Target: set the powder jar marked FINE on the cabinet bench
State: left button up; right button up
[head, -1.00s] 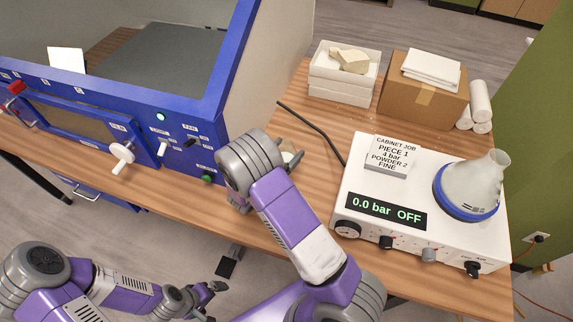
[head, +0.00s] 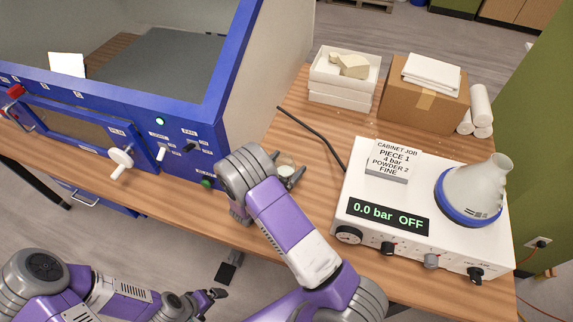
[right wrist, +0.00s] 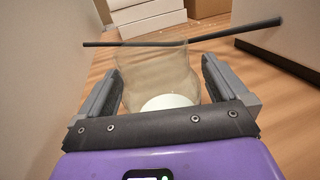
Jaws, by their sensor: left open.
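A clear jar (right wrist: 160,75) with white contents stands between the two fingers of my right gripper (right wrist: 165,75) in the right wrist view. In the head view its pale top (head: 286,171) shows between the fingers of my right gripper (head: 287,167), above or on the bench. No FINE marking on it can be read. The fingers lie close along both sides of the jar; I cannot tell whether they press on it. My left gripper (head: 208,299) is open and empty, low at the bottom. The wooden bench (head: 225,228) runs in front of the blue cabinet (head: 215,115).
A white control unit (head: 350,205) reading 0.0 bar OFF carries a job card (head: 390,160) and a blue-ringed flask (head: 470,190). Behind are white trays (head: 342,90) and a cardboard box (head: 425,100). A black hose (head: 312,128) crosses the bench. Bare bench lies before the cabinet.

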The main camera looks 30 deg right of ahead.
jog(key=shift+r, duration=0.3)
jog(key=v, duration=1.2)
jog(key=shift+a+f, duration=0.1)
